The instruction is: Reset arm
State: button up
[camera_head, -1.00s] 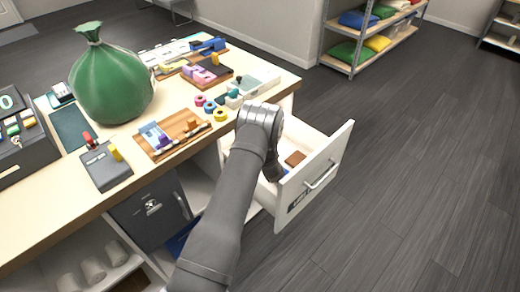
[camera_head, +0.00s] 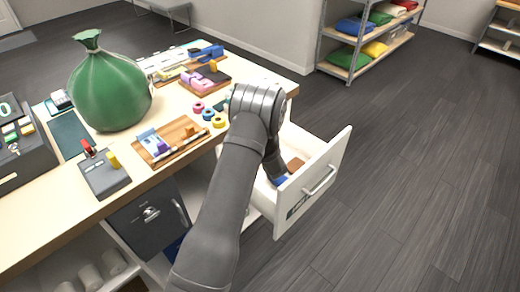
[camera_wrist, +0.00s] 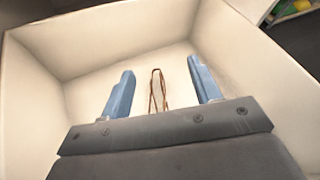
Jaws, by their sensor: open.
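My gripper (camera_wrist: 160,92) is open in the wrist view, with its two blue fingers apart. It is inside or just above the open white drawer (camera_wrist: 110,45). A thin brown loop-shaped item (camera_wrist: 153,90) shows between the fingers, and neither finger touches it in the picture; how far below it lies I cannot tell. In the head view my arm (camera_head: 228,190) reaches over the desk's right end and bends down into the drawer (camera_head: 318,180). My wrist hides part of the drawer's inside. A brown item (camera_head: 296,165) shows in the drawer beside my wrist.
The desk (camera_head: 40,225) holds a green sack (camera_head: 110,88), a wooden tray (camera_head: 185,128), small coloured rings (camera_head: 208,114) and a grey box with a red lever (camera_head: 104,172). A metal shelf (camera_head: 350,60) stands at the back. The floor on the right is clear.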

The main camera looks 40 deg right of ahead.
dwell(0.3)
notch_tip(320, 180, down, 6)
jog(key=shift+f, duration=0.15)
jog(key=shift+w+d+f, duration=0.35)
jog(key=shift+w+f, duration=0.2)
jog(key=shift+w+d+f, duration=0.3)
jog(key=shift+w+f, duration=0.2)
jog(key=shift+w, duration=0.05)
jog(key=shift+w+d+f, duration=0.1)
jog(key=shift+f, duration=0.3)
jog(key=shift+r, duration=0.25)
jog(key=shift+f, duration=0.1)
